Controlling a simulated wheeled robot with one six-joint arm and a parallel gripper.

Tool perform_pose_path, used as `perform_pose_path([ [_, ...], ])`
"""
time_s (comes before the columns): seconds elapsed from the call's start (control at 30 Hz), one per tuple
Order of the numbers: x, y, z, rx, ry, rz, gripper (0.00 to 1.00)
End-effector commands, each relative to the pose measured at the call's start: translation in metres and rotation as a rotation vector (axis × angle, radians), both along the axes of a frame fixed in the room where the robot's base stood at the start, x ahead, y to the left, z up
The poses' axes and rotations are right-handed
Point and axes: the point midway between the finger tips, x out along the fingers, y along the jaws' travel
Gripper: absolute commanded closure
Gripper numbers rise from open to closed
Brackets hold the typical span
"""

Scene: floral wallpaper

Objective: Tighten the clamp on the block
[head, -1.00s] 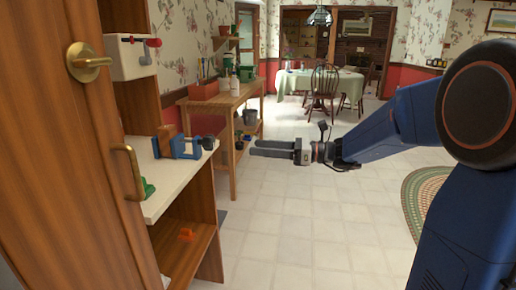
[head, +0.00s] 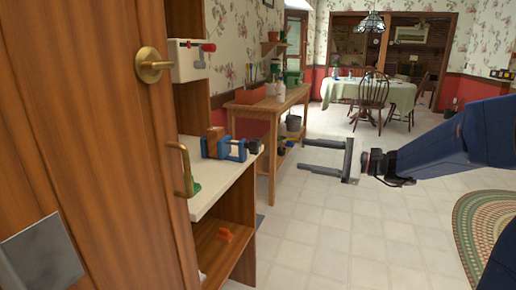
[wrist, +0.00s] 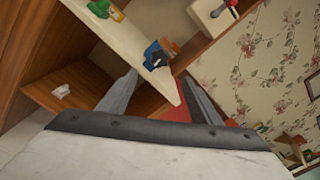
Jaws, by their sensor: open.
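The blue clamp (head: 232,149) lies on the white counter with a brown block (head: 215,140) at its left end. Its dark knob (head: 255,146) points right, past the counter's edge. In the wrist view the blue clamp (wrist: 153,50) and its dark knob (wrist: 160,60) show beyond my fingers, and part of the block (wrist: 172,46) shows behind. My gripper (head: 304,156) is open and empty, to the right of the clamp over the floor, its fingers pointing left. It is apart from the clamp. In the wrist view my gripper (wrist: 162,84) has its fingers spread.
A wooden door (head: 95,130) with a brass knob stands at the left, beside the cabinet's counter (head: 222,190). A white box with a red knob (head: 187,60) is above. An orange item (head: 225,235) sits on the lower shelf. The floor (head: 330,235) right of the cabinet is clear.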

Motion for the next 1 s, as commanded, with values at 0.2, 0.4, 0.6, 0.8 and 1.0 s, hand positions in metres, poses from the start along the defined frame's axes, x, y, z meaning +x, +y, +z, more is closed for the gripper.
perform_pose_path([
  [0.2, 0.006, 0.018, 0.000, 0.000, -0.003, 0.003, 0.42],
  [0.4, 0.016, 0.047, 0.000, -0.001, -0.001, 0.004, 0.42],
  [0.6, 0.027, 0.076, 0.000, -0.001, -0.002, 0.004, 0.42],
  [0.8, 0.037, 0.106, -0.001, -0.001, 0.000, 0.004, 0.42],
  [1.0, 0.048, 0.136, 0.000, 0.000, 0.000, 0.004, 0.42],
])
